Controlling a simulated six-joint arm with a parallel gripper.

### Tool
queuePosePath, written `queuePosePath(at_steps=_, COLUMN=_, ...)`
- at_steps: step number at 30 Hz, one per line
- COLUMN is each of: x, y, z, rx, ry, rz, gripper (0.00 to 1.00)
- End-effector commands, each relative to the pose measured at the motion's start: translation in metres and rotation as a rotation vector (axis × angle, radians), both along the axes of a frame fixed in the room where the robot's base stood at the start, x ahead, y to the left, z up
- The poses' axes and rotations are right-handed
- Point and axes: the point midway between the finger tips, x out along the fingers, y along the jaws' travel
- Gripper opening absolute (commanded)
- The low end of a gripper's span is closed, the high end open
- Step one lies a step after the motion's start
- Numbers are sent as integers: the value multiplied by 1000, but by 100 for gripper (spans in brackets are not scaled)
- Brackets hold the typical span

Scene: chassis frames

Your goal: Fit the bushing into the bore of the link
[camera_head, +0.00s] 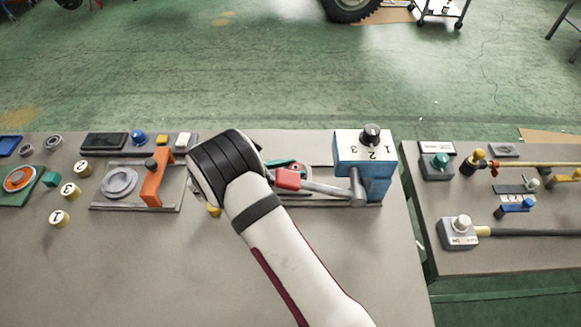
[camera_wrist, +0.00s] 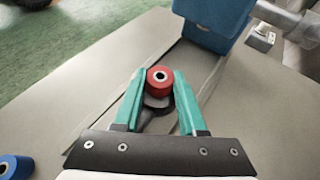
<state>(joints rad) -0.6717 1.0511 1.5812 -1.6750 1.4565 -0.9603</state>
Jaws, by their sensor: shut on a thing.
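My gripper (camera_wrist: 158,82) has teal fingers, shut on the red bushing (camera_wrist: 158,76), a short cylinder with a dark hole in its top face. In the head view the gripper (camera_head: 296,166) shows only partly past my wrist, left of the blue box. A dark grey rounded part (camera_wrist: 152,108), seemingly the end of the link, lies directly below the bushing between the fingers. The bushing hides its bore. I cannot tell whether the bushing touches it or hangs just above it.
The blue box (camera_head: 374,180) with a numbered dial stands close beyond the gripper. A grey lever with a red handle (camera_head: 289,180) reaches across in front. An orange bracket (camera_head: 153,184) stands left of my wrist. A blue round part (camera_wrist: 15,166) lies at the wrist view's lower left.

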Motion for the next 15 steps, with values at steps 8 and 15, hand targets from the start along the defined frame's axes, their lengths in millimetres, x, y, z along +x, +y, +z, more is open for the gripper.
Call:
queuePosePath(at_steps=8, x=0, y=0, z=-2, rx=0, ry=1, rz=0, gripper=70)
queuePosePath(at_steps=15, x=0, y=0, z=-1, rx=0, ry=0, rz=1, gripper=70)
